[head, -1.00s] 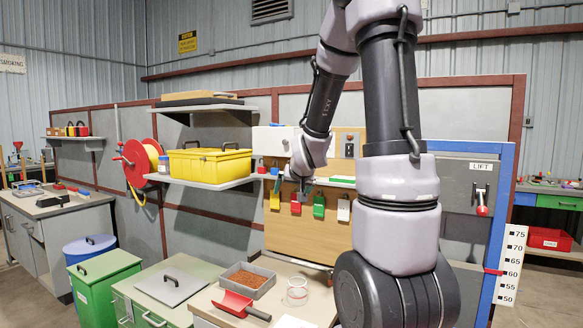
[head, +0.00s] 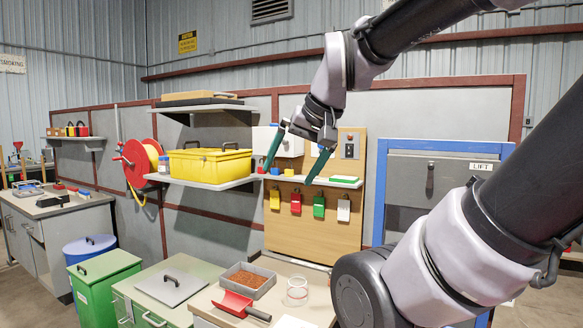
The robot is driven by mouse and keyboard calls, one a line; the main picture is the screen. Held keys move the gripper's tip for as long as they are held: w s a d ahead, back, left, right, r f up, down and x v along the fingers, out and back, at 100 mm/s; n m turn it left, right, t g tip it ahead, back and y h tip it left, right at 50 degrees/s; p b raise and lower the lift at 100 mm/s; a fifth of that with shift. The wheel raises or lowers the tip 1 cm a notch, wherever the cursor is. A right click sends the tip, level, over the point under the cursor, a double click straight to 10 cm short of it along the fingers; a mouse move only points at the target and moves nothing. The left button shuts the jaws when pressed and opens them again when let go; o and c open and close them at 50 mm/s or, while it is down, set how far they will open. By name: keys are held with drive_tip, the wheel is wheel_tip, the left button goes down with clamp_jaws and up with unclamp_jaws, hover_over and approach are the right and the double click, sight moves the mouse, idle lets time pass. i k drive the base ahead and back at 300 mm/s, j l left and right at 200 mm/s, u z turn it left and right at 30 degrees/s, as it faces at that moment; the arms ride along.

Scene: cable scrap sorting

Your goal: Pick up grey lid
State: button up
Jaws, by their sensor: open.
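The grey lid (head: 171,286) is a flat square plate with a dark handle on top. It lies on the green cabinet (head: 127,294) at the lower left of centre in the head view. My gripper (head: 288,178) is open and empty, its two fingers spread and pointing down. It hangs in the air up and to the right of the lid, in front of the board with coloured tags, well apart from the lid.
A grey tray of brown granules (head: 248,281), a red scoop (head: 240,305) and a clear jar (head: 297,291) stand right of the lid. A green bin (head: 104,278) is left. A shelf (head: 205,182) with a yellow box (head: 210,164) juts out above.

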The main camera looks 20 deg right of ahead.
sight(171, 286)
drive_tip(key=z, duration=1.6)
drive_tip(key=u, duration=1.95)
drive_tip(key=z, duration=0.45)
drive_tip(key=i+j+z, duration=0.2)
drive_tip(key=j+z, duration=0.15)
drive_tip(key=z, duration=0.15)
drive_tip(key=i+j+z, duration=0.15)
drive_tip(key=j+z, duration=0.35)
drive_tip(key=l, duration=0.1)
